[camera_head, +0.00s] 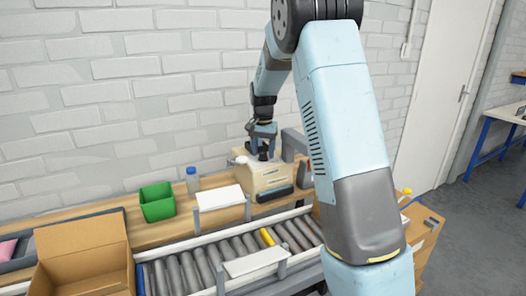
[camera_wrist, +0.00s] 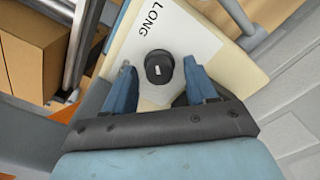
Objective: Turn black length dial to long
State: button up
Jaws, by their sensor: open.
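The black length dial (camera_wrist: 159,67) is a round knob with a small white mark, on the cream top of a machine (camera_head: 266,177). A white label (camera_wrist: 180,30) reading LONG lies beside it in the wrist view. My gripper (camera_wrist: 158,76) is open, with one blue finger on each side of the dial. I see gaps between the fingers and the dial, and cannot tell the height of the fingertips above the surface. In the head view my gripper (camera_head: 262,150) points down over the machine, and the dial is mostly hidden there.
A green bin (camera_head: 157,203) and a clear bottle with a blue cap (camera_head: 192,181) stand left of the machine on the wooden bench (camera_head: 180,230). A roller conveyor (camera_head: 205,262) runs in front. An open cardboard box (camera_head: 85,262) is at the lower left.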

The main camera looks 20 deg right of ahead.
aim_at(263, 153)
notch_tip(263, 153, up, 14)
jog(key=shift+f, duration=0.15)
dwell(0.4)
jog(key=s+r+n+t, duration=0.15)
jog(key=s+r, duration=0.25)
jog(key=s, duration=0.6)
jog(key=s+r+n+t, duration=0.1)
jog(key=s+r+n, duration=0.15)
jog(key=s, duration=0.75)
jog(key=s+f+n+t, duration=0.1)
jog(key=s+f, duration=0.1)
jog(key=s, duration=0.8)
jog(key=s+f+n+t, duration=0.2)
jog(key=s, duration=0.8)
jog(key=shift+f, duration=0.4)
